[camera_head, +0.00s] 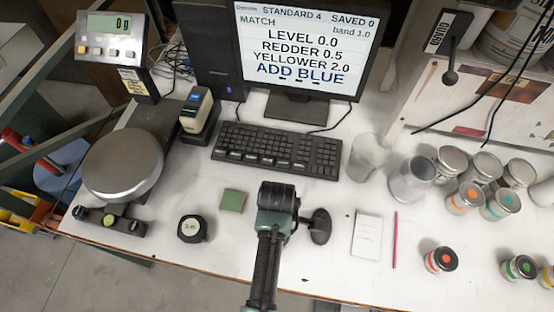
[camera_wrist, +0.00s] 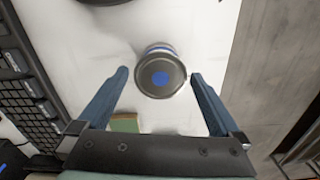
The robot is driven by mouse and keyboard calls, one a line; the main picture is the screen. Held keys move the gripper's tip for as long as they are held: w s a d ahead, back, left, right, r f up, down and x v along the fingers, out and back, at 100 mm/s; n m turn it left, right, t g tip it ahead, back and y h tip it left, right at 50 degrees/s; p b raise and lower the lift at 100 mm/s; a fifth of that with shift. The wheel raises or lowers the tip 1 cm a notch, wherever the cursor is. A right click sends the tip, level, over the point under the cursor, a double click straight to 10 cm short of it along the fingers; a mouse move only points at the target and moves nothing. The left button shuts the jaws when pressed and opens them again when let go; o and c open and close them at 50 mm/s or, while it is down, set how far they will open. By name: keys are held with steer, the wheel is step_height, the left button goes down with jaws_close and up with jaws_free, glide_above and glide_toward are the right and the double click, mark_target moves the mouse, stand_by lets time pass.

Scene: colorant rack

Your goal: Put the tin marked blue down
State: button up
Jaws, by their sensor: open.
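The tin marked blue (camera_wrist: 160,76) shows in the wrist view with a grey lid, a blue dot on top and a blue band on its side. It appears to stand upright on the white bench top. My gripper (camera_wrist: 160,74) is open, with one finger on each side of the tin and visible gaps between. In the head view my gripper (camera_head: 276,200) is over the bench in front of the keyboard, and the tin is hidden beneath it.
A green pad (camera_head: 233,200) lies left of my gripper and a dark round object (camera_head: 318,226) right of it. The keyboard (camera_head: 277,150) is behind. The bench's front edge is close.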

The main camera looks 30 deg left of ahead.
step_height(320, 180, up, 10)
steer(key=r+b, duration=0.1)
steer(key=w+d+r+m+t+y, duration=0.15)
steer(key=w+r+m+t, duration=0.65)
steer(key=w+r, duration=0.9)
step_height(320, 180, up, 17)
steer(key=w+d+m+t, duration=0.3)
steer(key=t, duration=0.4)
steer(key=s+d+r+m+t, duration=0.2)
steer(key=s+r+m+t, duration=0.1)
steer(key=r, duration=0.6)
steer(key=s+d+r+m+t+h, duration=0.1)
steer(key=s+r+t, duration=0.4)
steer(key=r, duration=0.5)
steer(key=s+d+r+m+t+h, duration=0.1)
steer(key=s+d+r+m+t, duration=0.3)
steer(key=r, duration=0.6)
steer(key=s+m, duration=0.1)
steer(key=s, duration=0.1)
steer(key=shift+s+r, duration=0.15)
steer(key=shift+s, duration=0.15)
step_height(320, 180, down, 10)
steer(key=b, duration=0.9)
steer(key=shift+r, duration=0.25)
